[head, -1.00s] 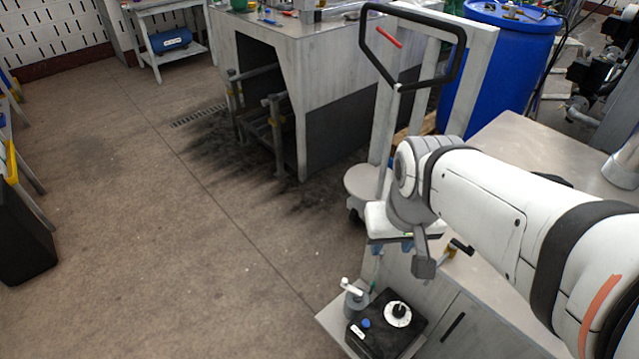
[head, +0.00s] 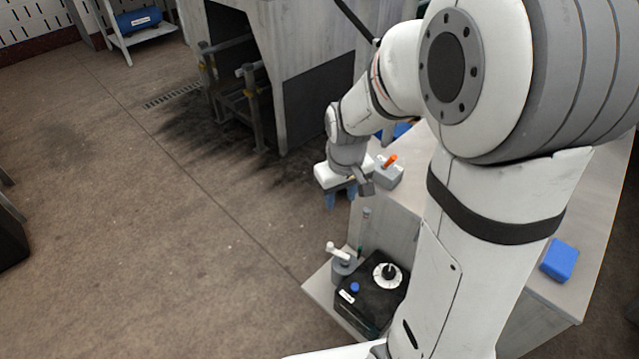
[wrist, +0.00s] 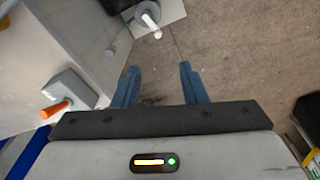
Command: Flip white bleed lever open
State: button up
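The white bleed lever (head: 336,249) sits on top of a small grey cylinder (head: 345,270) beside a black box, on a low shelf. In the wrist view the white lever (wrist: 150,22) shows at the top, beyond my fingertips. My gripper (head: 341,203) points down, above and apart from the lever, farther up the picture. Its two blue fingers (wrist: 160,75) are spread with nothing between them, so it is open.
The black box (head: 362,315) has a white dial and a blue button. A grey block with an orange handle (head: 391,160) stands on the bench close by my gripper. A blue block (head: 560,260) lies on the bench at right.

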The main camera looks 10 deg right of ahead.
aim_at(331, 244)
jog(key=w+f+n+b, duration=0.1)
jog(key=w+f+b, duration=0.1)
jog(key=f, duration=0.5)
jog(key=w+f+b, duration=0.1)
jog(key=w+f, duration=0.1)
jog(key=f, duration=0.5)
jog(key=w+f+n+g+b, duration=0.1)
jog(key=w+f+b, duration=0.1)
jog(key=f, duration=0.5)
jog(key=shift+w+f+n+b, duration=0.1)
jog(key=shift+w+n+b, duration=0.25)
jog(key=shift+w, duration=0.1)
notch_tip(331, 244, down, 8)
jog(key=shift+b, duration=0.8)
jog(key=shift+c, duration=0.6)
grip_shut()
